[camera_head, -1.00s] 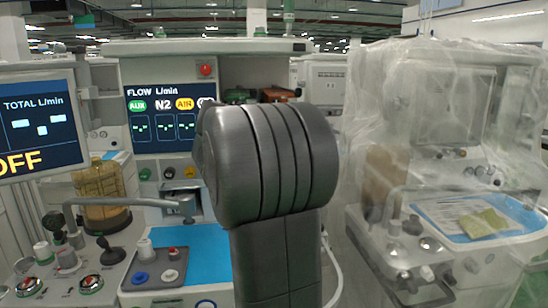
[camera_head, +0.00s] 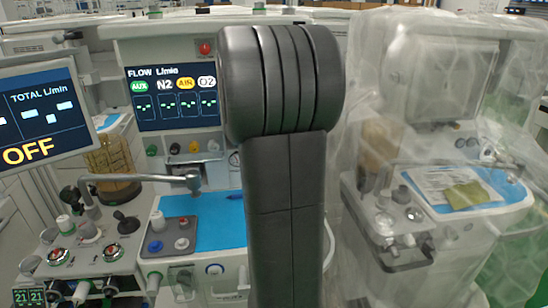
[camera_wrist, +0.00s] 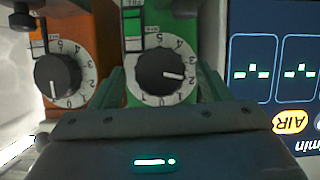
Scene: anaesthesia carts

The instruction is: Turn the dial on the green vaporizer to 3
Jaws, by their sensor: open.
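The green vaporizer (camera_wrist: 183,27) shows in the wrist view, its black dial (camera_wrist: 160,70) on a white numbered face. The dial's white mark points to the right and slightly down, around the 2 to 3 side of the scale; the exact number is too small to tell. My gripper (camera_wrist: 161,88) is open, with one finger to the left and one to the right of the dial's lower part. I cannot tell whether the fingers touch it. In the head view my arm hides the vaporizers and my gripper.
An orange vaporizer (camera_wrist: 75,25) with its own black dial (camera_wrist: 57,75) stands close on the left in the wrist view. The flow screen (camera_wrist: 275,70) is on the right; it also shows in the head view (camera_head: 173,97). A plastic-covered cart (camera_head: 440,150) stands at right.

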